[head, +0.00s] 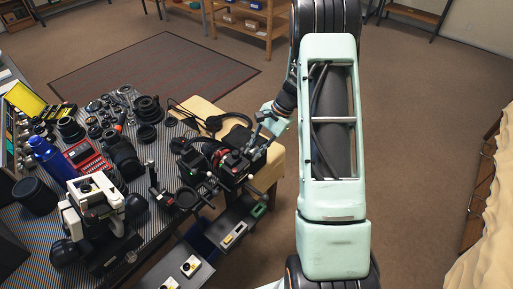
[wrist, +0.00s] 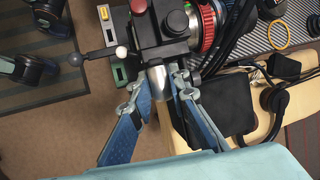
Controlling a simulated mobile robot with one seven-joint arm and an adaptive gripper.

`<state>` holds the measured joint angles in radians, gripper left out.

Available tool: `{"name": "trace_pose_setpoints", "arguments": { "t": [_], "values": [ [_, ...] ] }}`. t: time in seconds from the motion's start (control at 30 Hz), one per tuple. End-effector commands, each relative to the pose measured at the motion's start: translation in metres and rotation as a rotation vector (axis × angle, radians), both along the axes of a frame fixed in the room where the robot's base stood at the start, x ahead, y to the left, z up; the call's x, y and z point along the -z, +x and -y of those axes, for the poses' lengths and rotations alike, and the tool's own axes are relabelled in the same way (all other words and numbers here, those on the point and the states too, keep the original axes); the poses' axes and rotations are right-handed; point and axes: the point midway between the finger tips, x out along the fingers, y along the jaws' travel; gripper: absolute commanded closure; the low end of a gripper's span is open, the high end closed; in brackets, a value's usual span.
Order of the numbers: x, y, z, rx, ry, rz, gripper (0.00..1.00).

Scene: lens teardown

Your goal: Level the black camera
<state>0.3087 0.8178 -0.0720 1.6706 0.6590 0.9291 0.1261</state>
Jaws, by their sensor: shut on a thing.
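The black camera (head: 234,163) is at the right end of the striped table in the head view. In the wrist view the black camera (wrist: 162,28) is at the top centre, with a red-ringed lens part on its right and a red knob on top. A short silver cylinder (wrist: 159,82) sticks out of its near side. My gripper (wrist: 158,90) has its fingers on either side of this cylinder and is shut on it. In the head view my gripper (head: 260,138) reaches the camera from the upper right. The exact finger contact is partly hidden.
A white camera device (head: 92,207), a blue bottle (head: 45,155) and a red case (head: 86,156) stand on the left of the table. Lenses crowd its back. Headphones (head: 228,124) and cables lie near the camera. Open floor lies right of the table.

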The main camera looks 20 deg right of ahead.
Motion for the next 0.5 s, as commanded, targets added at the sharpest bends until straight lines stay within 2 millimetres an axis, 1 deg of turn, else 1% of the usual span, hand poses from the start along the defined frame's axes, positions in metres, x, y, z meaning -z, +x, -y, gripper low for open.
{"name": "trace_pose_setpoints", "arguments": {
  "t": [0.03, 0.5],
  "values": [
    [-0.0050, 0.0044, -0.0038, -0.001, -0.004, -0.008, 1.00],
    [-0.0013, 0.0098, -0.0066, 0.002, -0.051, -0.084, 1.00]
  ]
}}
